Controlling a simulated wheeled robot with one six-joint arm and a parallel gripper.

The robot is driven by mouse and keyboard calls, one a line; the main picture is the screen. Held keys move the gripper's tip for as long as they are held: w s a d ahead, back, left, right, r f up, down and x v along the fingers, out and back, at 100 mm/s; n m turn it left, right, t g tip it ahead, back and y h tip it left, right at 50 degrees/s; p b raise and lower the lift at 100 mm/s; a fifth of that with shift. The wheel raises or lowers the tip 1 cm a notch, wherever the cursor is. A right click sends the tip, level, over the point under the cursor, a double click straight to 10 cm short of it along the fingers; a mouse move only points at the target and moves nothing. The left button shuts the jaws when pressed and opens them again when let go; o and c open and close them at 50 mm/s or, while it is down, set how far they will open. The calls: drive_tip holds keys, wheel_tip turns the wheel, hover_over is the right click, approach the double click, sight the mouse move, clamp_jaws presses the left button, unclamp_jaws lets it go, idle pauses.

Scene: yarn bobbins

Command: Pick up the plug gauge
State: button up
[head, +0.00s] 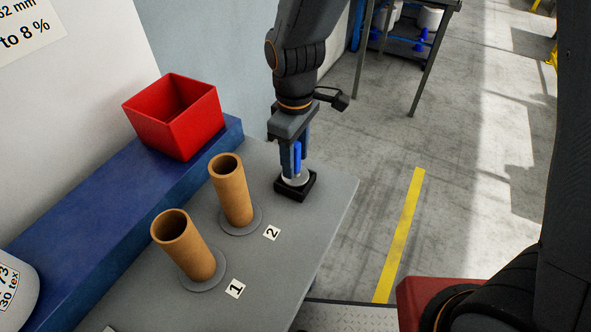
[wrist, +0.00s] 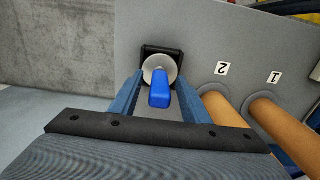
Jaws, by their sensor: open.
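The plug gauge (head: 298,158) has a blue handle and a pale round disc below it. It stands upright in a small black square holder (head: 310,187) near the right edge of the grey table. In the wrist view the blue handle (wrist: 159,92) lies between my two fingers, with the disc behind it. My gripper (head: 294,163) points down over the gauge, fingers open on either side of the handle. I cannot tell whether a finger touches it. The lower part of the gauge is hidden in the holder.
Two brown tubes stand on grey discs, by label 1 (head: 235,289) and label 2 (head: 271,233). A red bin (head: 178,112) sits on a blue ledge (head: 140,205) at the back left. The table's right edge is close to the holder, with open floor beyond.

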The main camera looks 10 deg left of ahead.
drive_tip(key=shift+f, duration=0.25)
drive_tip(key=shift+c, duration=0.2)
clamp_jaws()
drive_tip(key=shift+r, duration=0.15)
wheel_tip(320, 180, up, 10)
drive_tip(key=shift+f+b, duration=0.1)
drive_tip(key=shift+b, duration=1)
